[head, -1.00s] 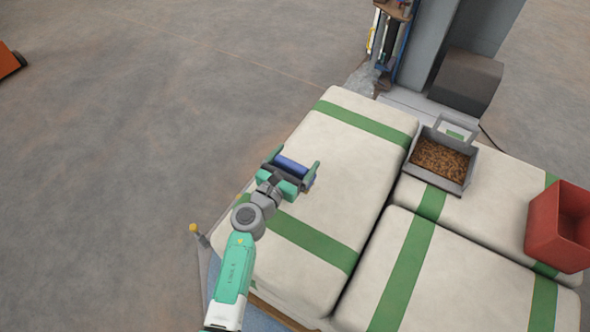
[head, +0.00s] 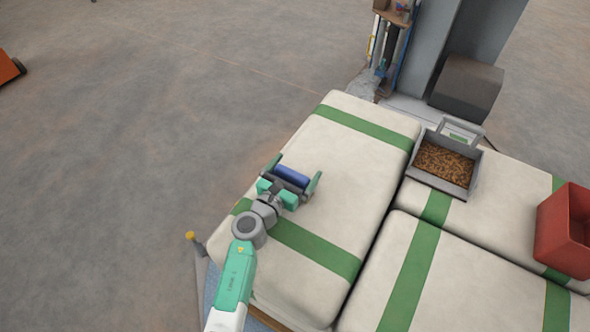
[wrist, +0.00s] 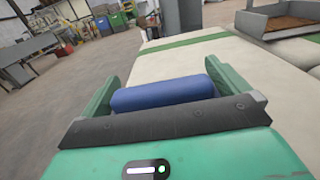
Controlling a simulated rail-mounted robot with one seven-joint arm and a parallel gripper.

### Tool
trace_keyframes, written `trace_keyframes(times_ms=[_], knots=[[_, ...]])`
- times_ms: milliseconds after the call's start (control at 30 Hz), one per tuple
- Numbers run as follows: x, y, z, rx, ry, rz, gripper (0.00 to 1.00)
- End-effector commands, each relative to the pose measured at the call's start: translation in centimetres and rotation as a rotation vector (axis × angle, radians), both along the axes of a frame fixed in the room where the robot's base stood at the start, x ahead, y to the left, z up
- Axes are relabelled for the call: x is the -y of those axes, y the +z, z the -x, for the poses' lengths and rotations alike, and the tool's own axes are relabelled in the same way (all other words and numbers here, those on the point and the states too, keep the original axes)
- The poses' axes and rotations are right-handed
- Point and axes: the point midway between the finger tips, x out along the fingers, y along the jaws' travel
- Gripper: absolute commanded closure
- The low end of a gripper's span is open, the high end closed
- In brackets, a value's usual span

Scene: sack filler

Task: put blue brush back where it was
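The blue brush (head: 292,177) shows as a blue cylinder lying crosswise between the fingers of my gripper (head: 294,174). In the wrist view the blue brush (wrist: 163,94) spans from the left finger to the right finger, and both fingers appear to press on its ends. Its underside and any bristles are hidden. My gripper is over the left white sack with green bands (head: 345,165). I cannot tell how far the brush is above the sack.
A grey metal scoop or tray (head: 443,187) with brown granules sits on the sacks to the right. A red open box (head: 562,235) stands at the far right. A grey machine column (head: 430,45) rises behind the sacks. Bare floor lies to the left.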

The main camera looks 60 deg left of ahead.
Motion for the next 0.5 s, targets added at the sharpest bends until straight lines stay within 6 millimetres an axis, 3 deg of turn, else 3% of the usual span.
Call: trace_keyframes(times_ms=[167, 500], knots=[[0.4, 0.4, 0.6, 0.0, 0.001, 0.001, 0.0], [5.0, 0.5, 7.5, -0.002, 0.001, 0.001, 0.0]])
